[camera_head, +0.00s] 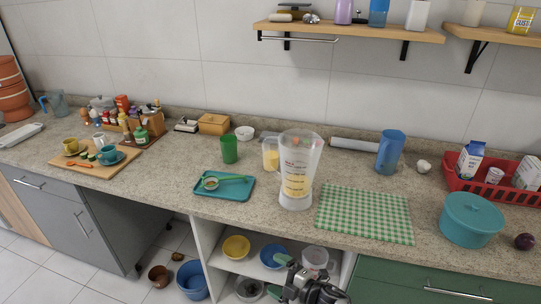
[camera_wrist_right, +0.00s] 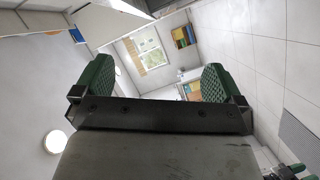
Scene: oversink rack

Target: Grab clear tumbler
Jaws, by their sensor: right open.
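A tall clear vessel (camera_head: 301,160) with red markings stands upright on the counter, with something yellow low inside or behind it. A smaller clear tumbler (camera_head: 270,153) with yellow in it stands behind it to the left. I cannot tell which is the task's tumbler. My right gripper (camera_head: 280,275) is below the counter's front edge, before the open shelves, apart from both vessels. In the right wrist view its green-padded fingers (camera_wrist_right: 157,82) are wide apart with nothing between them. Green and dark parts at that view's lower right corner may be my left gripper.
A green cup (camera_head: 229,149), teal tray (camera_head: 223,187), checked green cloth (camera_head: 365,214) and blue pitcher (camera_head: 390,152) surround the vessels. A teal pot (camera_head: 470,219) and red basket (camera_head: 490,185) stand right. Bowls (camera_head: 236,247) sit on the shelf below. Wall shelves (camera_head: 350,31) hang above.

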